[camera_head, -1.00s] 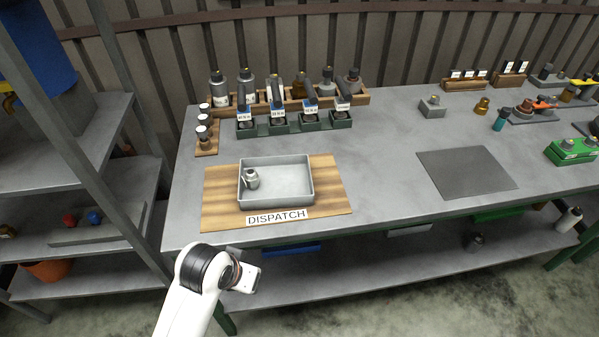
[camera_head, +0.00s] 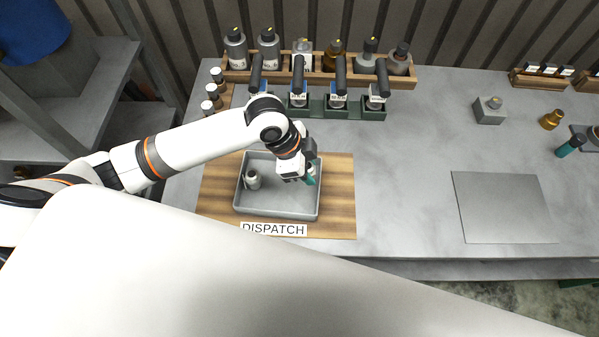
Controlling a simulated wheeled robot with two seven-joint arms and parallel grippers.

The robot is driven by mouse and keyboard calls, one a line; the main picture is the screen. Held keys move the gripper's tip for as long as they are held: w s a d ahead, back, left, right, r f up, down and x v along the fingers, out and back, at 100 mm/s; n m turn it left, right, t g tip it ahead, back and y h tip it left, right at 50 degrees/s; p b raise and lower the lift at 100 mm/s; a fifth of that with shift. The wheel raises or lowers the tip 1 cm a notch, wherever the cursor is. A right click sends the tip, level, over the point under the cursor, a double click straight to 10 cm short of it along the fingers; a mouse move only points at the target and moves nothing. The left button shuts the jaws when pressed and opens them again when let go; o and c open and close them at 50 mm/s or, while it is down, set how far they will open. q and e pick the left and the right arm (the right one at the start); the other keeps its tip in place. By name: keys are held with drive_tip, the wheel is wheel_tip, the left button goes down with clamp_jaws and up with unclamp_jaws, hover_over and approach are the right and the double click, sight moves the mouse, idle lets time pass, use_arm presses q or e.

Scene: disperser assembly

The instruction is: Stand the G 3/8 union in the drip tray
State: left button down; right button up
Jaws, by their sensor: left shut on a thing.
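The grey drip tray (camera_head: 277,213) sits on a wooden board marked DISPATCH. A small grey metal fitting (camera_head: 253,180) stands upright in its left part. My left gripper (camera_head: 308,174) is over the tray's right part, pointing down, shut on a small teal piece (camera_head: 311,180). The jaws hide much of this piece. I cannot tell whether it touches the tray floor, nor which of the two pieces is the G 3/8 union. My right gripper is not in view.
A green rack (camera_head: 318,109) with black-handled items stands behind the tray, with a wooden bottle rack (camera_head: 400,83) farther back. Small capped bottles (camera_head: 212,91) are at the left. A flat grey plate (camera_head: 503,207) lies right, with clear bench between. A large white surface blocks the lower foreground.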

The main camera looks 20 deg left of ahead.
use_arm(q)
wheel_tip(320, 180, down, 7)
drive_tip(key=shift+r+p, duration=0.15)
drive_tip(key=shift+p, duration=0.25)
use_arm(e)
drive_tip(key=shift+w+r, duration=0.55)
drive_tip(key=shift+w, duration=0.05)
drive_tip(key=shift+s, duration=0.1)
use_arm(q)
drive_tip(key=c, duration=1)
unclamp_jaws()
drive_tip(key=shift+o, duration=0.2)
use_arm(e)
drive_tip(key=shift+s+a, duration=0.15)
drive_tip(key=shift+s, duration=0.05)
use_arm(q)
drive_tip(key=b+v, duration=0.1)
drive_tip(key=v, duration=1.1)
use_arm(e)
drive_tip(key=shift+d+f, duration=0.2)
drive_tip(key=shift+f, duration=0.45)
